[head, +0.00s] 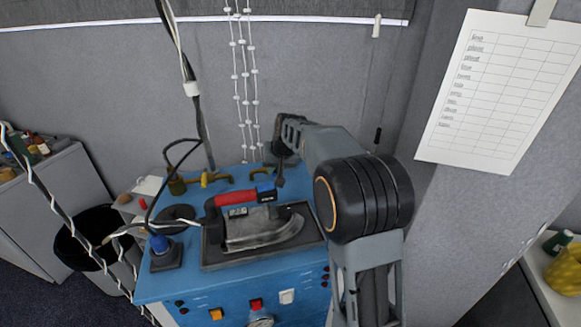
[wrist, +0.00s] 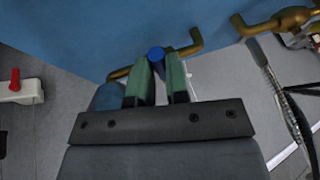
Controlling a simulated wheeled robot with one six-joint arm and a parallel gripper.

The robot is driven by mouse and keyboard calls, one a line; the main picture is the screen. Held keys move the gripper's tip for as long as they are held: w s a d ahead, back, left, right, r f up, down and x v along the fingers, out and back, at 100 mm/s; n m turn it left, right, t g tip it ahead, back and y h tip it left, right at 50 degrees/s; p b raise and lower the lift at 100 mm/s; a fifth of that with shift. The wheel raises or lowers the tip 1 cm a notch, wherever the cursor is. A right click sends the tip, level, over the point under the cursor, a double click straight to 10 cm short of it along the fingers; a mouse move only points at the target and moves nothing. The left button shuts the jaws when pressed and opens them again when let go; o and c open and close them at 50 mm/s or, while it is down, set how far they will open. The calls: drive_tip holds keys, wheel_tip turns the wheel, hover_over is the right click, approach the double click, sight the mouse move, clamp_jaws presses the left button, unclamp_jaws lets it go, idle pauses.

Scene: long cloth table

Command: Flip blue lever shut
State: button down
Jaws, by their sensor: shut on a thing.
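The blue lever (wrist: 156,54) shows as a round blue end between my fingertips in the wrist view, in front of a brass pipe (wrist: 191,47) on the blue machine. My gripper (wrist: 160,66) has its two green fingers close together, shut on the lever. In the head view, my gripper (head: 280,178) reaches down at the back right of the machine top, by a brass fitting (head: 262,170). I cannot clearly make out the blue lever there. How far the lever is turned cannot be told.
An iron with a red handle (head: 236,198) rests on a tray on the blue machine (head: 180,286), left of my arm. A brass fitting with a yellow part (head: 207,179) stands behind it. Grey partition walls close off the back and right. Cables hang at the left.

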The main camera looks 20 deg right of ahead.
idle(0.3)
drive_tip(key=c, duration=1.1)
unclamp_jaws()
drive_tip(key=b+v, duration=0.1)
drive_tip(key=v, duration=1.3)
drive_tip(key=shift+d, duration=0.1)
drive_tip(key=shift+f, duration=0.1)
